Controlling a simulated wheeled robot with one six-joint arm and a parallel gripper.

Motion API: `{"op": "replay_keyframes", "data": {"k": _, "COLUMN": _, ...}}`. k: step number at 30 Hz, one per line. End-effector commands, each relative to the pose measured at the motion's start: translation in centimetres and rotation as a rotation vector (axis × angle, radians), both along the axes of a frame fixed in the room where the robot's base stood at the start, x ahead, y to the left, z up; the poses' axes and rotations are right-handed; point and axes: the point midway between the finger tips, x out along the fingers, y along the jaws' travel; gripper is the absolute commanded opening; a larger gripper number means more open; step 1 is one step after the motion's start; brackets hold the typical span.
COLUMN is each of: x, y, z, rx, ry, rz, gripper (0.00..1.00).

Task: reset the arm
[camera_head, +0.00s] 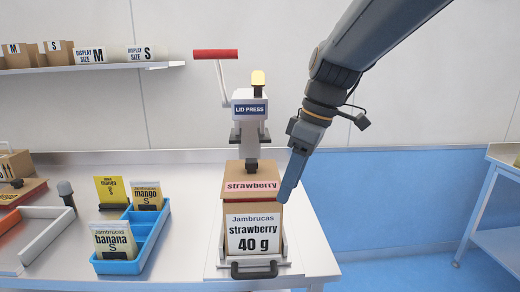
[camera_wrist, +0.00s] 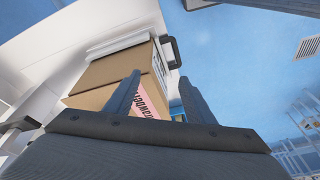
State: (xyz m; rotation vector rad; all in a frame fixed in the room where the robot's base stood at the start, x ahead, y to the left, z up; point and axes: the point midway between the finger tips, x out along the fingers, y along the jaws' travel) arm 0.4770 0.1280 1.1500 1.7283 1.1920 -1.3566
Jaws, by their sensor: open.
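My gripper (camera_head: 292,178) is at the upper right side of a cardboard box (camera_head: 254,215) on the lid press (camera_head: 249,115). The box carries a pink "strawberry" label on top and a white "Jambrucas strawberry 40 g" label on its front. In the wrist view my gripper (camera_wrist: 160,98) has its two fingers spread apart. The box (camera_wrist: 115,75) shows behind and left of the left finger, its pink label partly covered by that finger. I cannot tell whether a finger touches the box.
A blue tray (camera_head: 148,243) holds mango and banana pouches to the left. A white open frame (camera_head: 45,240) lies farther left. A shelf (camera_head: 110,68) with display boxes is on the wall. The press has a red-handled lever (camera_head: 215,54). Another table (camera_head: 500,205) stands at right beyond a gap.

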Motion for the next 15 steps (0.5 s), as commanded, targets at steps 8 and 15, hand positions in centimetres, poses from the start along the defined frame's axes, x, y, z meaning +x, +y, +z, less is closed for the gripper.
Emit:
{"op": "replay_keyframes", "data": {"k": 8, "x": -1.9, "y": -6.2, "z": -8.5, "rx": -0.085, "ry": 0.035, "rz": -0.493, "gripper": 0.49}}
{"op": "replay_keyframes", "data": {"k": 15, "x": -5.3, "y": -11.0, "z": -15.0, "rx": -0.100, "ry": 0.020, "rz": -0.945, "gripper": 0.49}}
